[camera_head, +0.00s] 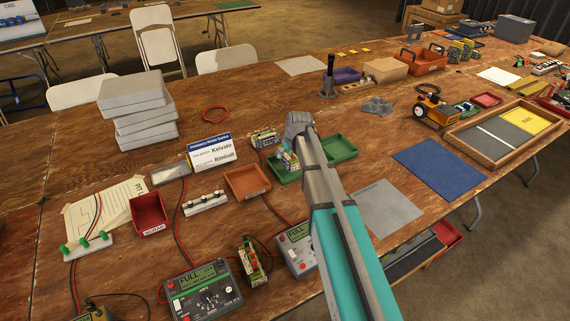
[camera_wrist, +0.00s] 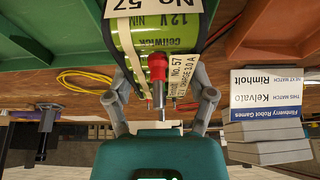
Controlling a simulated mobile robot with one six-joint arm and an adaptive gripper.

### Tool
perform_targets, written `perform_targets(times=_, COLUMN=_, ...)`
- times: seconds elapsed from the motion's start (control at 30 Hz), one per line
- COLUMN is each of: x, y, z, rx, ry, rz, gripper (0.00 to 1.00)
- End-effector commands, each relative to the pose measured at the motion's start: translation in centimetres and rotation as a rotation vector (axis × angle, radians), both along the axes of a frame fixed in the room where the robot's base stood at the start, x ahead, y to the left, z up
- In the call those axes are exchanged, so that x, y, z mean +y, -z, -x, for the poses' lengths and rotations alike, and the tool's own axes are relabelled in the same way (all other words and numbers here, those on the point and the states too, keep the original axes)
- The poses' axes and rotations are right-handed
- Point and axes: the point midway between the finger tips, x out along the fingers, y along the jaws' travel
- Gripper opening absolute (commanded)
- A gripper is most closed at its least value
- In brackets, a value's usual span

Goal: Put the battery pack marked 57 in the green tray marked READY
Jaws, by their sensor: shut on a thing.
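The battery pack marked 57 (camera_wrist: 155,35) is green with cream labels and a red-tipped lead, and fills the top of the wrist view. My gripper (camera_wrist: 160,98) is shut on it, one grey finger on each side. In the head view the pack (camera_head: 287,159) shows beside my forearm, at a green tray (camera_head: 285,176); I cannot tell whether it touches the tray floor. A second green tray (camera_head: 340,149) is right of my arm. No READY marking is legible on either tray.
Another battery pack (camera_head: 265,138) stands behind the left green tray. An orange tray (camera_head: 248,183) and a red scrap bin (camera_head: 149,213) lie left. Chargers (camera_head: 203,289) with red and black leads fill the front. A match card (camera_head: 210,152) and grey stacked boxes (camera_head: 137,110) stand behind.

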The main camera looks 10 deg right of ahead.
Motion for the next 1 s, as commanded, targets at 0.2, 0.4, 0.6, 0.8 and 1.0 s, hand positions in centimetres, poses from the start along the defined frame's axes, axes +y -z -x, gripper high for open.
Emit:
perform_targets(times=0.2, x=0.0, y=0.1, z=-0.1, rx=-0.001, ry=0.0, rz=0.0, gripper=0.1)
perform_targets(times=0.4, x=-0.1, y=0.1, z=-0.2, rx=-0.001, ry=0.001, rz=-0.001, gripper=0.1)
perform_targets(times=0.6, x=-0.2, y=0.8, z=-0.6, rx=-0.001, ry=0.001, rz=-0.001, gripper=0.1)
perform_targets(times=0.8, x=-0.2, y=2.4, z=-0.9, rx=-0.001, ry=0.001, rz=-0.001, gripper=0.1)
perform_targets(times=1.0, x=-0.3, y=3.7, z=-0.9, rx=-0.001, ry=0.001, rz=-0.001, gripper=0.1)
